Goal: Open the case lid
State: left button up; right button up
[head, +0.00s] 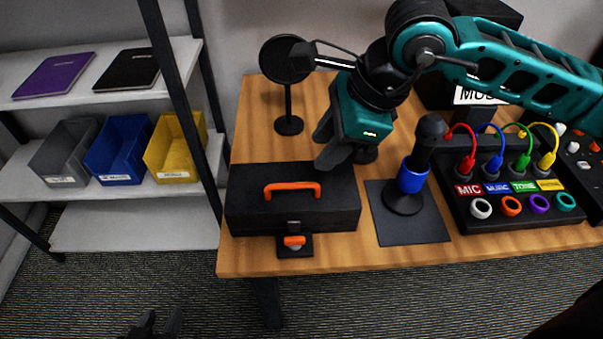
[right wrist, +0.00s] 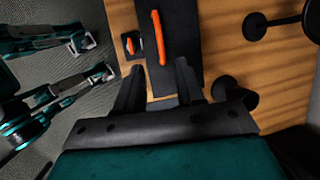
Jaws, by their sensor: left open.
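The black case (head: 335,205) lies on the table's front left with its lid down. An orange handle (head: 292,188) is on its top and an orange latch (head: 294,240) on its front. My right gripper (head: 320,150) is open and empty above the case's back right corner. In the right wrist view, the case (right wrist: 183,25), its handle (right wrist: 158,38) and latch (right wrist: 130,45) show beyond the open fingers (right wrist: 160,66). My left gripper (head: 164,314) is open at the bottom of the head view, below the table edge and away from the case.
A microphone (head: 415,170) on a dark mat (head: 435,226) stands right of the case. A panel (head: 530,220) with several coloured cables is further right. A round black disc on a stand (head: 287,90) is behind the case. A shelf (head: 135,235) with bins stands left.

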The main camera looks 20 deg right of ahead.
aim_at(294, 184)
jog(key=x, duration=1)
jog(key=shift+a+f, duration=0.1)
jog(key=shift+f, duration=0.2)
grip_shut()
